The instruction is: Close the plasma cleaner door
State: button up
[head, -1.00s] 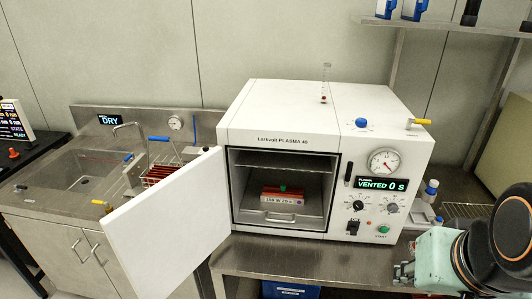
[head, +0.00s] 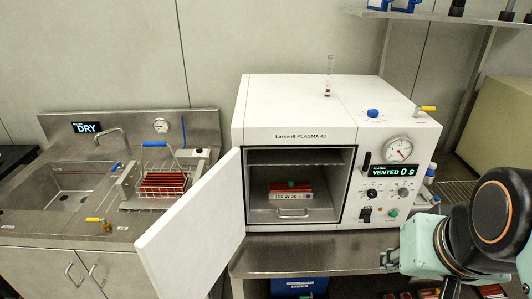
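The white plasma cleaner (head: 300,115) stands on a steel bench, its display reading VENTED 0 s. Its white door (head: 195,225) is swung wide open, hinged at the left side of the chamber and reaching toward the front left. Inside the open chamber a red item with a white label (head: 290,192) and a green top sits on the lower tray (head: 293,211). My gripper (head: 388,260) is at the lower right, in front of the bench and well to the right of the door, touching neither door nor cleaner. Its fingers are small and partly hidden, so their opening is unclear.
At left is a steel sink unit (head: 65,225) with a wire basket of red items (head: 165,180) beside the open door. A beige machine (head: 490,120) stands at the far right. A wall shelf (head: 440,15) hangs above. The bench front (head: 300,250) is mostly clear.

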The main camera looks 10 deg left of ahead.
aim_at(185, 252)
jog(key=j+z, duration=0.1)
jog(key=j, duration=0.3)
jog(key=k+j, duration=0.15)
jog(key=j, duration=0.25)
jog(key=k+j+z, duration=0.15)
jog(key=j, duration=0.25)
jog(key=j+z, duration=0.1)
jog(key=j, duration=0.3)
jog(key=k+j, duration=0.15)
jog(key=j, duration=0.2)
jog(key=k+j+z, duration=0.15)
jog(key=j, duration=0.25)
